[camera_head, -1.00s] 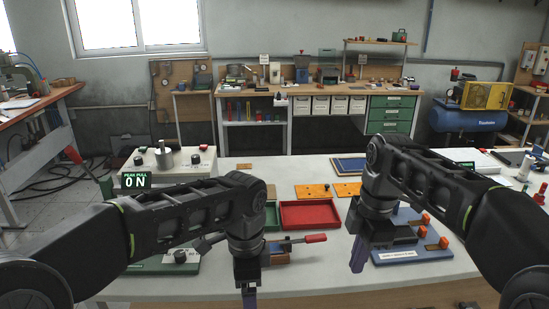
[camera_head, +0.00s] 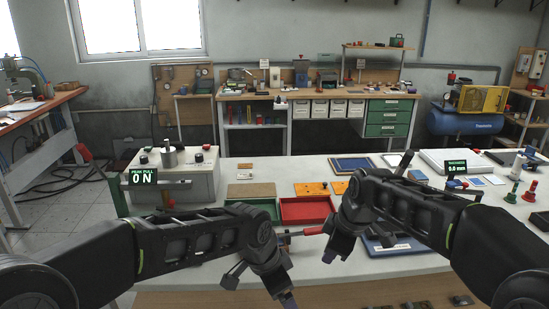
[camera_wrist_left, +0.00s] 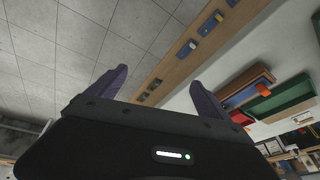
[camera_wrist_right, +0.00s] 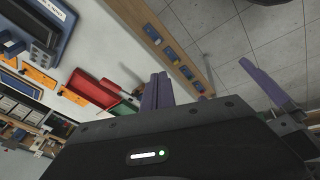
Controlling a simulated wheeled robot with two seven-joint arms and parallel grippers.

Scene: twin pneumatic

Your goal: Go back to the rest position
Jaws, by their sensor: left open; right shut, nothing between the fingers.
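My left gripper (camera_head: 290,303) hangs over the front edge of the bench at the bottom of the head view. In the left wrist view its two purple fingers (camera_wrist_left: 155,90) are apart with nothing between them. My right gripper (camera_head: 329,256) is a little higher and to the right, above the bench front. In the right wrist view its purple fingers (camera_wrist_right: 158,92) are together and empty. A further purple finger at the right of that view looks like part of my left gripper. Both arms reach in from the sides, bent downward at the wrists.
The white bench (camera_head: 200,275) lies under both arms. A red tray (camera_head: 306,210), a red-handled tool (camera_head: 313,231) and a blue fixture (camera_head: 390,248) are close to the grippers.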

